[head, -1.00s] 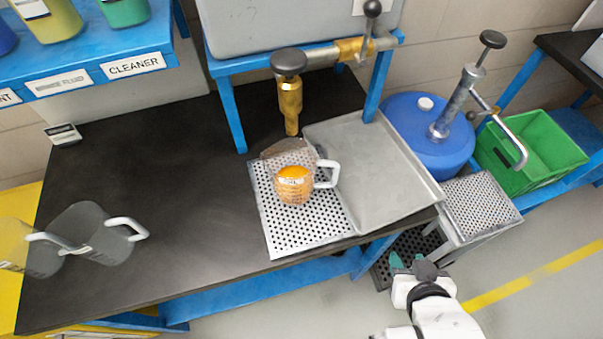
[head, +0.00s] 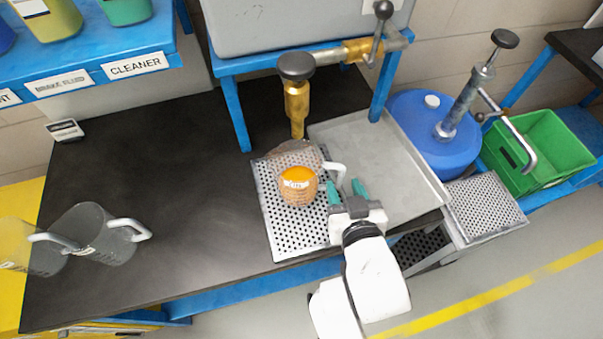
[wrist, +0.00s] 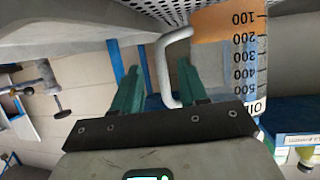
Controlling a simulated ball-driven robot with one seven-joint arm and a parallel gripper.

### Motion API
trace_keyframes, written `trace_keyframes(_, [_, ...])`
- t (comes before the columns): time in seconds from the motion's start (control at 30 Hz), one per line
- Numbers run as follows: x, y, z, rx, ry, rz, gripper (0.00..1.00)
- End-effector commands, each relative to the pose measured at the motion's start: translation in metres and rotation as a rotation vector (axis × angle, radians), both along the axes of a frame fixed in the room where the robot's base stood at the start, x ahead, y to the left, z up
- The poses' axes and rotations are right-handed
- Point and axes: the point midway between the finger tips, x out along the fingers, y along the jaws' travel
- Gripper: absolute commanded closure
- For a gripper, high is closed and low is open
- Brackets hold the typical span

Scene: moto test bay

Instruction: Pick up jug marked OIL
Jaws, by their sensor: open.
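The jug marked OIL (head: 298,188) stands on the perforated drip plate, under the brass tap. It is clear, with orange liquid and a white handle on its right side. In the wrist view the jug (wrist: 230,45) shows its scale and part of the OIL label at the right edge. My gripper (head: 346,187) is open, with green fingers beside the handle. In the wrist view the white handle (wrist: 163,70) shows between the two fingers of my gripper (wrist: 158,85). Whether the fingers touch the handle I cannot tell.
A brass tap (head: 297,95) hangs just above the jug. The perforated plate (head: 290,236) sits beside a grey tray (head: 400,180). Two clear jugs (head: 100,240) stand at the left of the black bench (head: 180,170). A blue drum (head: 420,130) with a pump stands at the right.

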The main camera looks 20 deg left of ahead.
Motion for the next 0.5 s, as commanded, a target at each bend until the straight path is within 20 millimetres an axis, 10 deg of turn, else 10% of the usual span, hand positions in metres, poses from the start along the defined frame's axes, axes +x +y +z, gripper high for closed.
trace_keyframes(0.5, [0.045, 0.023, -0.016, 0.0, 0.001, 0.0, 0.57])
